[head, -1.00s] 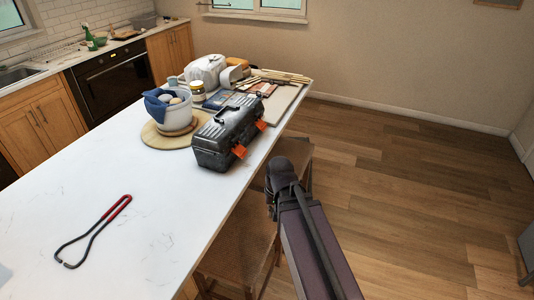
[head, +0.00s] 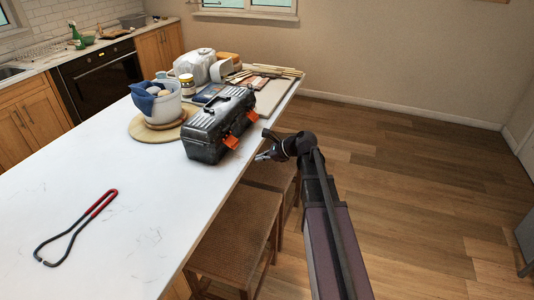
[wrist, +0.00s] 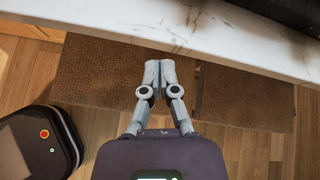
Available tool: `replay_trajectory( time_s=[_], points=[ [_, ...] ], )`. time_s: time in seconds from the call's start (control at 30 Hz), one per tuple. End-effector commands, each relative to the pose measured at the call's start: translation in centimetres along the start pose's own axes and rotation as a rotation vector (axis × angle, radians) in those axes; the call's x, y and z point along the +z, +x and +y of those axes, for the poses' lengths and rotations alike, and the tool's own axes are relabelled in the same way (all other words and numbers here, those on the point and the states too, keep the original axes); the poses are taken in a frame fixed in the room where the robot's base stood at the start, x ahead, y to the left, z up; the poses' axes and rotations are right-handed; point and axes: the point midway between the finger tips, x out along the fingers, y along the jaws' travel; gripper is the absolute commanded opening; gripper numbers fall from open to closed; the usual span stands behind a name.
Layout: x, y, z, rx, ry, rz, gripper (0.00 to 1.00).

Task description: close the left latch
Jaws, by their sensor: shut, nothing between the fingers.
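A dark grey toolbox (head: 205,137) with a black lid and handle stands on the white counter near its right edge. Two orange latches stick outward from its front side. The left latch (head: 231,142) is the nearer one, and the right latch (head: 252,116) is farther along. My gripper (head: 262,156) is just off the counter edge, to the right of the left latch and apart from it. In the wrist view my gripper (wrist: 156,75) has its fingertips together, with nothing between them. A dark part at the top right (wrist: 285,15) looks like the toolbox; no latch shows there.
The marble counter edge (wrist: 160,35) crosses in front of my fingers. Brown woven stools (head: 235,237) stand below it. A white bowl (head: 163,107) on a round board is beside the toolbox. Red-handled tongs (head: 80,225) lie at the front left.

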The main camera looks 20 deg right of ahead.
Motion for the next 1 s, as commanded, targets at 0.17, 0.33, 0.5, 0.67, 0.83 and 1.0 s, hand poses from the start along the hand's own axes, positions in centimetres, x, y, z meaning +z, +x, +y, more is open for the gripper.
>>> replay_trajectory(
  time_s=[0.17, 0.33, 0.5, 0.67, 0.83, 1.0],
  points=[
    [-0.3, -0.5, -2.9, -0.054, 0.206, -0.095, 0.00],
    [-0.2, -0.9, -3.8, -0.072, 0.290, -0.136, 0.00],
    [-0.1, -1.0, -3.8, -0.073, 0.298, -0.139, 0.00],
    [-0.1, -0.9, -3.8, -0.072, 0.296, -0.138, 0.00],
    [-0.1, -0.8, -3.8, -0.072, 0.295, -0.138, 0.00],
    [-0.1, -0.5, -3.9, -0.071, 0.295, -0.137, 0.00]
  ],
)
